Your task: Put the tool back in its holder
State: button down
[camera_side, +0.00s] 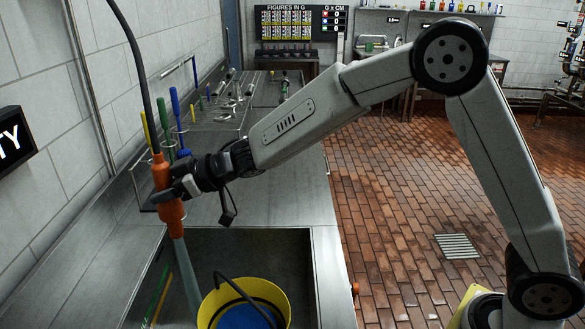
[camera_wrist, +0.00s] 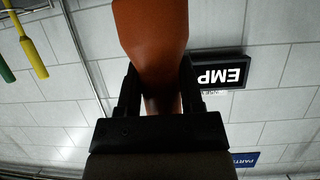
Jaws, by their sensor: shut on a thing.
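The orange tool (camera_side: 164,185) hangs upright above the left part of the sink, with a black hose or cable running up from its top. A pale blue-grey length (camera_side: 186,275) extends below it toward the sink; I cannot tell if it is a shaft or a stream. My gripper (camera_side: 166,192) is shut around the orange body from the right. In the wrist view, the tool (camera_wrist: 152,35) sits between both fingers of my gripper (camera_wrist: 158,100). A thin wire rack (camera_side: 141,188) stands just behind and left of the tool; I cannot tell whether it is the holder.
A yellow bucket (camera_side: 281,291) with blue contents stands in the sink (camera_side: 295,242). Blue, green and yellow-handled tools (camera_side: 176,104) stand upright behind my gripper. The tiled wall (camera_side: 45,85) is close on the left. The counter right of my gripper (camera_side: 285,205) is clear.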

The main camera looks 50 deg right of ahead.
jog(key=w+d+r+m+t+h, duration=0.1)
jog(key=w+d, duration=0.4)
jog(key=w, duration=0.6)
jog(key=shift+r+m+t+h, duration=0.4)
jog(key=shift+r+m+h, duration=0.4)
jog(key=shift+r, duration=0.15)
jog(key=shift+f, duration=0.15)
notch_tip(320, 180, down, 10)
dwell(0.8)
jog(key=shift+f, duration=0.55)
dwell(0.7)
jog(key=shift+c, duration=0.7)
grip_release()
jog(key=shift+f, duration=0.1)
jog(key=shift+d, duration=0.1)
jog(key=v, duration=0.7)
jog(key=shift+s+d+r, duration=0.15)
jog(key=shift+s+r, duration=0.1)
